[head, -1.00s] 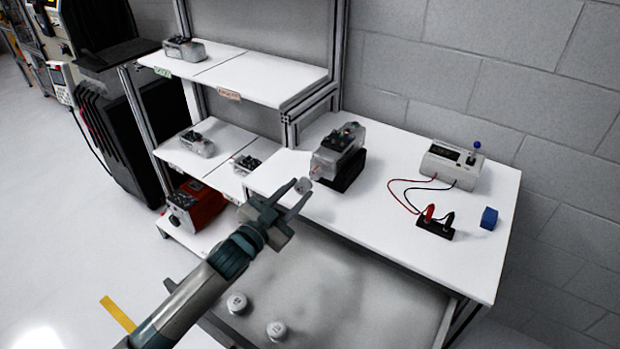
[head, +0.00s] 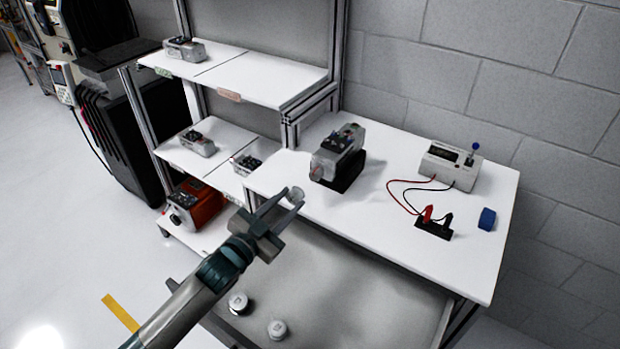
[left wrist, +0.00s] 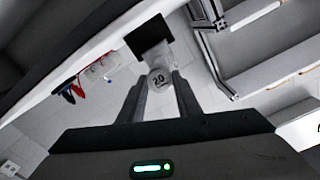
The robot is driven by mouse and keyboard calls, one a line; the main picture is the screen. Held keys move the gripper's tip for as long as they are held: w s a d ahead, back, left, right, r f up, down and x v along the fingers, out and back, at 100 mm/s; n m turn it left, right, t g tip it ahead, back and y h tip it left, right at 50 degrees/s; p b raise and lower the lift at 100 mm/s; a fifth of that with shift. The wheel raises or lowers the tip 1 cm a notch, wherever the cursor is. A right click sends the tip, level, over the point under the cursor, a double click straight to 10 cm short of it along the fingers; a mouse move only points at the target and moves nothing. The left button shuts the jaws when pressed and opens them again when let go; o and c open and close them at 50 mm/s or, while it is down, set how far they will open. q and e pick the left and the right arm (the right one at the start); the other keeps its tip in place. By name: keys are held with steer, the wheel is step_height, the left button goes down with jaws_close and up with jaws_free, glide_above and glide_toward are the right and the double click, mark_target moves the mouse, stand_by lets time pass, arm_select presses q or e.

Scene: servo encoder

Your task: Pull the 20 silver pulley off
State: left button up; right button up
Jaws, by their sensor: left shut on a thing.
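The silver pulley marked 20 (left wrist: 158,78) is between the fingertips of my left gripper (left wrist: 160,92) in the left wrist view. In the head view the left gripper (head: 280,212) is shut on this pulley (head: 294,195), in front of the bench edge. The grey servo motor (head: 338,153) sits on a black stand (head: 350,172) on the white bench. In the head view a gap shows between the pulley and the motor's front, where a small red tip shows. My right gripper is not in view.
Two round silver pieces (head: 238,303) (head: 277,329) lie on the lower grey surface. A meter box (head: 450,165) with red and black leads and a blue block (head: 487,218) stand on the bench (head: 400,255) at right. Shelves (head: 260,80) with more motors stand at left.

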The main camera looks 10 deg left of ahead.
arm_select(q)
steer(key=shift+p+v, duration=0.35)
steer(key=shift+v, duration=0.85)
